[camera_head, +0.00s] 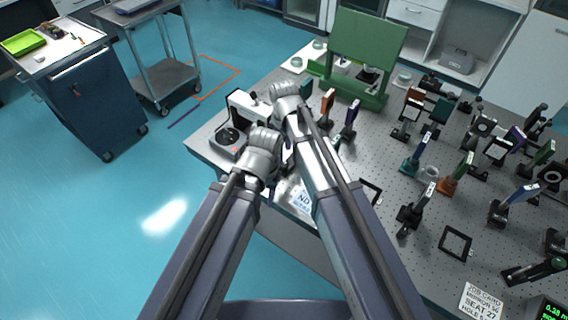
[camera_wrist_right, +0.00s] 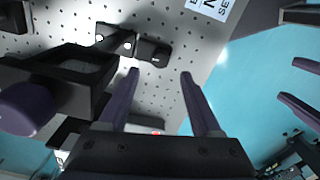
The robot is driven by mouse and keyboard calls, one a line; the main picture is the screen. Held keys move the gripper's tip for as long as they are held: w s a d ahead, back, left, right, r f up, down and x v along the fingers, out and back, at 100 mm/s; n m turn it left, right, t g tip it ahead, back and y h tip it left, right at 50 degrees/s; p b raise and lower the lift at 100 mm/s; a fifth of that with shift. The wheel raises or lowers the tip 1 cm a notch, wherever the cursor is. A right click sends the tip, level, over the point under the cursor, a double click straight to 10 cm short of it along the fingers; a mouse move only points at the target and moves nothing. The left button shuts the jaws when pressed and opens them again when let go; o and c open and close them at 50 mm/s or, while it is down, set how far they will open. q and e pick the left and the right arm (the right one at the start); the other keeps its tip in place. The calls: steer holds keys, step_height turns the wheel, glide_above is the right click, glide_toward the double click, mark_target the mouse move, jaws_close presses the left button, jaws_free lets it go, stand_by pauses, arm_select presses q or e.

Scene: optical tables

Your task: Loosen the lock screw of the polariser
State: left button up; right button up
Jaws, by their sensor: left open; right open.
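In the right wrist view a black frame-like mount (camera_wrist_right: 80,70) with a round purple part (camera_wrist_right: 28,108) stands left of my right gripper (camera_wrist_right: 160,75). A small black clamp (camera_wrist_right: 152,53) lies on the board past the fingertips. I cannot tell for certain which part is the polariser or its lock screw. My right gripper is open, its two purple fingers apart with nothing between them. In the head view the right gripper (camera_head: 287,90) is the upper one and its fingers are hidden. My left gripper (camera_head: 264,140) is below it; its open fingers show at the right wrist view's right edge (camera_wrist_right: 302,88).
The perforated optical table (camera_head: 400,255) holds many posts and mounts to the right. A white and black instrument (camera_head: 229,136) stands left of the grippers at the table edge. A green stand (camera_head: 365,45) is at the back. A printed card (camera_head: 303,199) lies near the front edge.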

mark_target(284, 164)
step_height(284, 164, down, 6)
steer(key=b, duration=0.5)
steer(key=shift+c, duration=0.3)
jaws_close()
